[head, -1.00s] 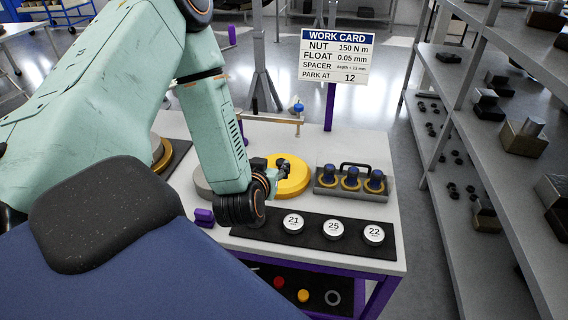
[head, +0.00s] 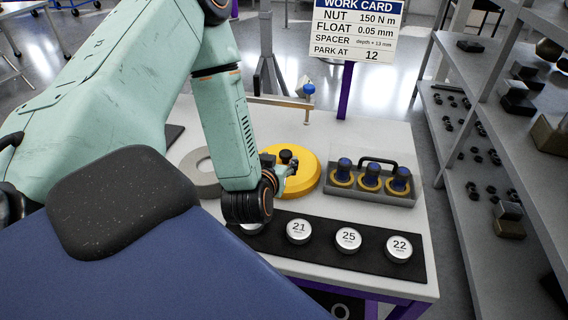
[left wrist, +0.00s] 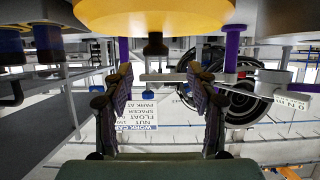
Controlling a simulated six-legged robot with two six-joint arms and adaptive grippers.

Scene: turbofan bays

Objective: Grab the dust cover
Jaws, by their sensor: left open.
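The dust cover looks to be the yellow round disc (head: 307,176) with a dark knob (head: 286,156) on top, lying on the white table. My left gripper (head: 289,168) is at the knob on the cover's near left side and hides part of it. In the left wrist view, the yellow cover (left wrist: 150,14) fills the top with its knob (left wrist: 155,45) hanging below it in the picture. The two fingers of my left gripper (left wrist: 163,88) stand apart with nothing held between them. Whether a finger touches the knob cannot be told. My right gripper is out of view.
A grey ring (head: 203,180) lies left of the cover. A grey tray (head: 375,192) with blue-topped parts stands right of it. A black mat (head: 325,250) with numbered discs runs along the front. A work card (head: 358,30) stands on a purple post behind.

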